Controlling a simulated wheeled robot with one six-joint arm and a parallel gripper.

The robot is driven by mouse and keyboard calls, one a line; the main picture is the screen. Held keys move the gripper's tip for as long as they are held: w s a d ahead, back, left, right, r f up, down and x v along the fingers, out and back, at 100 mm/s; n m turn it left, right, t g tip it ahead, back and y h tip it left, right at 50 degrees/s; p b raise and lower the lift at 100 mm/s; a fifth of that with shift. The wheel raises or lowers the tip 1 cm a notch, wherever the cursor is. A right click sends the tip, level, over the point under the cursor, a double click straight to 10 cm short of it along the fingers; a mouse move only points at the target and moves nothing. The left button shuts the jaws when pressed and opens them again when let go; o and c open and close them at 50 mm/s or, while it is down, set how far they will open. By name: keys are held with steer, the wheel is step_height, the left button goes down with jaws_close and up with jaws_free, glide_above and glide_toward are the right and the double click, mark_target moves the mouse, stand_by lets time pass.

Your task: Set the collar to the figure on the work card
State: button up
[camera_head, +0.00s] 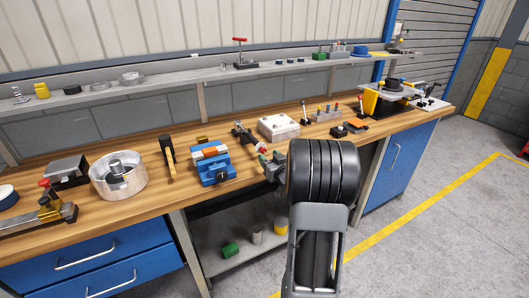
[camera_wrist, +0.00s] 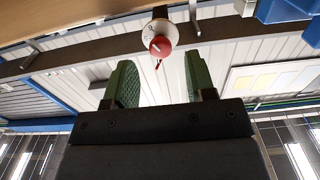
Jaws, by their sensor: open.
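In the wrist view a white round collar (camera_wrist: 151,28) with dark marks sits behind a red knob (camera_wrist: 161,46) that has a pale line on it. The marks are too small to read. My gripper (camera_wrist: 160,66) is open, with its two green fingers apart and nothing between them. The knob and collar show just beyond the fingertips, in the gap between them. In the head view my gripper (camera_head: 267,160) is at the bench's front edge, partly hidden by my arm. A small red knob (camera_head: 262,148) shows at its tip. I cannot make out a work card.
The wooden bench (camera_head: 130,222) holds a blue vice (camera_head: 216,172), a round metal housing (camera_head: 118,186), a hammer (camera_head: 168,158) and a pale block (camera_head: 278,127). A shelf (camera_head: 170,80) with small parts runs behind.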

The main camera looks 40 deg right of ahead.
mark_target(264, 152)
steer(key=shift+w+d, duration=0.15)
steer(key=shift+w, duration=0.9)
steer(key=shift+w+d, duration=0.1)
steer(key=shift+w, duration=0.95)
steer(key=c, duration=0.9)
